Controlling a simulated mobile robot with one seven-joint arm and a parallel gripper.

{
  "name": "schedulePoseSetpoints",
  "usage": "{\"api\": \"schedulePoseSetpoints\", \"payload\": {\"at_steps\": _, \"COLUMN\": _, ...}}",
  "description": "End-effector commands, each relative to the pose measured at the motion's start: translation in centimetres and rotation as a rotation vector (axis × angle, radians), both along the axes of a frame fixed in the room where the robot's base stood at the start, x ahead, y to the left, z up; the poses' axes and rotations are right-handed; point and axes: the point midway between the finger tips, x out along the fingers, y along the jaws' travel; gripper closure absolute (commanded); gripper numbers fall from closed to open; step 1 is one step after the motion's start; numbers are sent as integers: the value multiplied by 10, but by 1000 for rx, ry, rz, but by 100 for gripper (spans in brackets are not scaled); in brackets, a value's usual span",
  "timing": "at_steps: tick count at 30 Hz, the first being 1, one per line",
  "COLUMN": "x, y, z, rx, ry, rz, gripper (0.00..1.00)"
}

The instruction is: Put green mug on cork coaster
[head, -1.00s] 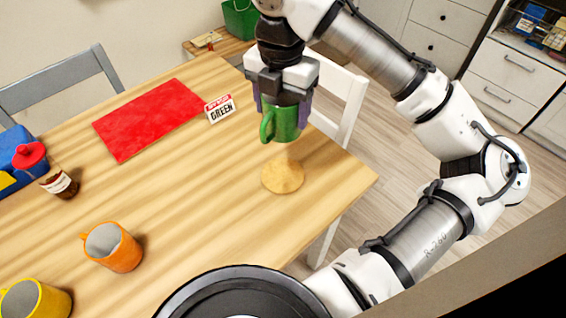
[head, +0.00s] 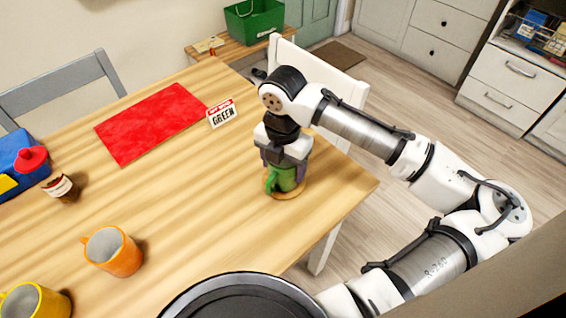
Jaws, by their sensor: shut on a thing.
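The green mug (head: 286,179) is upright at the right part of the wooden table, with its handle toward the left. My gripper (head: 285,168) points down and is shut on the mug, covering its upper part. The round cork coaster (head: 283,195) lies on the table directly under the mug, and only its front rim shows. The mug's base is at the coaster; I cannot tell whether it touches or hangs just above.
An orange mug (head: 113,251) and a yellow mug (head: 35,301) stand at the front left. The table's middle is clear.

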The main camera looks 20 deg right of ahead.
Motion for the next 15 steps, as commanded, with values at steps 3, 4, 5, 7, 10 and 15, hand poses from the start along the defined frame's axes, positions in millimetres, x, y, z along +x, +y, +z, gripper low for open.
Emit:
{"api": "schedulePoseSetpoints", "payload": {"at_steps": 3, "x": 0, "y": 0, "z": 1, "rx": 0, "ry": -1, "rz": 0, "gripper": 65}}
{"api": "schedulePoseSetpoints", "payload": {"at_steps": 4, "x": 0, "y": 0, "z": 1, "rx": 0, "ry": -1, "rz": 0, "gripper": 65}}
{"api": "schedulePoseSetpoints", "payload": {"at_steps": 5, "x": 0, "y": 0, "z": 1, "rx": 0, "ry": -1, "rz": 0, "gripper": 65}}
{"api": "schedulePoseSetpoints", "payload": {"at_steps": 7, "x": 0, "y": 0, "z": -1, "rx": 1, "ry": -1, "rz": 0, "gripper": 65}}
{"api": "schedulePoseSetpoints", "payload": {"at_steps": 10, "x": 0, "y": 0, "z": -3, "rx": 1, "ry": 0, "rz": 0, "gripper": 30}}
{"api": "schedulePoseSetpoints", "payload": {"at_steps": 15, "x": 0, "y": 0, "z": -2, "rx": 1, "ry": -1, "rz": 0, "gripper": 9}}
